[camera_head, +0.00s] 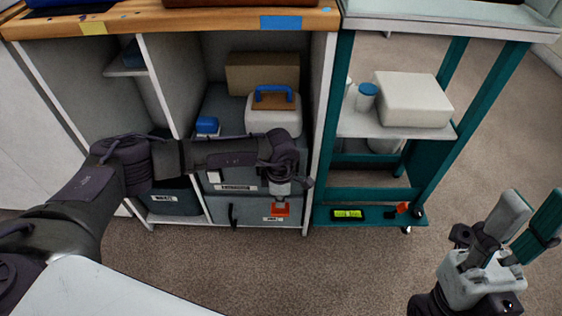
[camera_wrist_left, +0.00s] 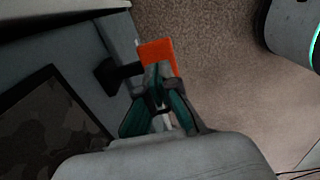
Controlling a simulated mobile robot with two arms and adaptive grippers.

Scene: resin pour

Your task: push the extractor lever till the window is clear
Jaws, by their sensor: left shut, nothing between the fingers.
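An orange lever plate (camera_wrist_left: 157,56) on a dark bracket stands out from the grey cabinet front in the left wrist view. It also shows low on the cabinet in the head view (camera_head: 280,209). My left gripper (camera_wrist_left: 158,78) is shut and empty, with its fingertips over the plate's lower part. I cannot tell whether they touch it. A dark-framed panel (camera_wrist_left: 55,118), mottled brown and grey, lies left of the fingers; it may be the window, and it looks murky. My right gripper (camera_head: 531,208) is open and empty at the lower right.
A teal cart (camera_head: 330,194) stands right of the cabinet. Its base holds a green-lit display (camera_head: 347,213) and a small orange part (camera_head: 402,208). A white table corner (camera_head: 100,292) is at lower left. A blue-handled case (camera_head: 272,120) sits on a shelf. Carpet is clear between.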

